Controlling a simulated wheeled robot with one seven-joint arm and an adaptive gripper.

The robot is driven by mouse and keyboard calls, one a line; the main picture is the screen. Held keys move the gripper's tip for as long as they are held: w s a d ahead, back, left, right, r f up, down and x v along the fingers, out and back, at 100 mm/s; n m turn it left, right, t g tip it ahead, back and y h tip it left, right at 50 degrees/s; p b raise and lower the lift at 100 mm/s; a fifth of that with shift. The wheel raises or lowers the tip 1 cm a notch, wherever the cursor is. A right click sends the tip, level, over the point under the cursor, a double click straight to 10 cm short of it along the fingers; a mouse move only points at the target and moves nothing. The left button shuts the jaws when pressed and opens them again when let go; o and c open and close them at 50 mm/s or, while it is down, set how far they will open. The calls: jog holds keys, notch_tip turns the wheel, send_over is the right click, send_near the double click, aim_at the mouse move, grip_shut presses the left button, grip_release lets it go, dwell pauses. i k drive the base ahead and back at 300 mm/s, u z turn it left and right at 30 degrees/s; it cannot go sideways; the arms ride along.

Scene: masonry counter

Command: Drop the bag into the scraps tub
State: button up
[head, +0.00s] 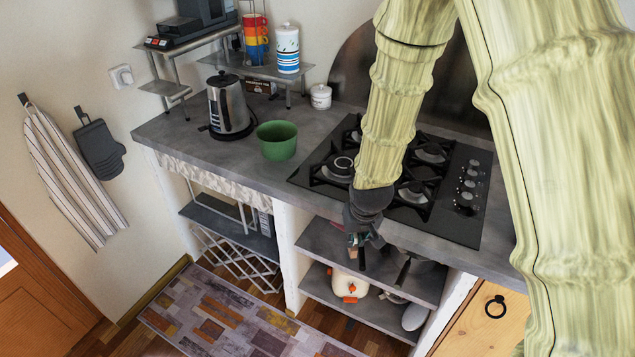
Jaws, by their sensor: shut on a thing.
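The green tub (277,146), which looks like the scraps tub, stands upright on the grey counter, right of the kettle. Its inside is partly visible and I see nothing in it. My gripper (358,256) is dark and points down in front of the counter's front edge, right of the tub and below the hob. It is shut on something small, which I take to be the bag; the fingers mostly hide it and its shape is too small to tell.
A steel kettle (229,106) stands left of the tub. A black gas hob (450,215) fills the counter to the right. A metal rack (258,70) with cups and a canister is behind. Open shelves (320,240) lie below the counter, with a white jug (347,283).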

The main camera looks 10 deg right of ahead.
aim_at(288, 153)
jog(key=k, duration=0.55)
jog(key=u, duration=0.75)
jog(key=i, duration=1.05)
jog(key=z, duration=0.25)
